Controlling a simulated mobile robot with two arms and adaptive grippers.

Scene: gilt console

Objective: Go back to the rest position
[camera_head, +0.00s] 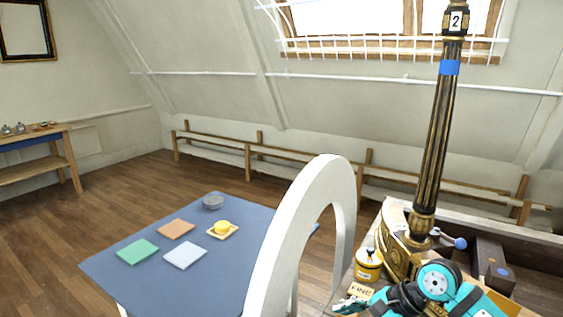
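My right arm, teal and black, shows at the bottom right, low over the wooden bench. Its gripper (354,304) points left, close to a small lettered card (362,290) and a yellow pot (368,265). The fingers are small and partly hidden, so I cannot tell whether they are open or hold anything. My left gripper is not in view.
A tall black and gilt column (436,145) rises just behind my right arm. A white arch (300,225) stands in front, centre. The blue table (140,282) at left holds coloured squares, a yellow object (222,227) and a grey dish (213,202). Open floor lies left.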

